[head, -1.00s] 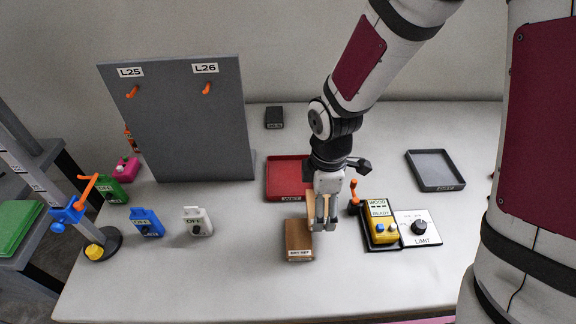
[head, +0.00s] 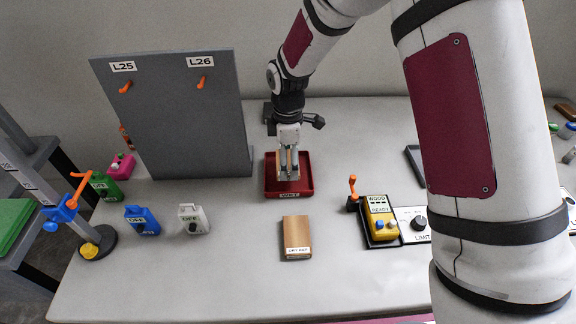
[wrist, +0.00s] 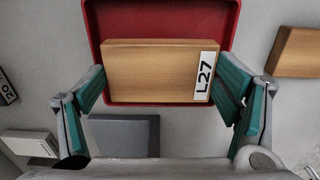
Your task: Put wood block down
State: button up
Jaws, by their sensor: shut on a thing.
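My gripper (head: 288,176) points down over the red tray (head: 308,181) and is shut on a wood block. In the wrist view the held wood block (wrist: 150,70) lies between the two green-padded fingers, with a white L27 label at its right end. The red tray (wrist: 232,12) shows behind and around the block there. In the head view the fingers mostly hide the block, and I cannot tell whether it touches the tray floor.
Another wood block (head: 297,232) with a white label lies on the table in front of the tray. A yellow meter (head: 380,222) and orange-handled lever (head: 353,190) stand to the right. A grey panel (head: 180,115) stands behind left.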

jog(key=shift+f, duration=1.45)
jog(key=shift+f, duration=0.2)
jog(key=o, duration=1.1)
jog(key=shift+r, duration=0.2)
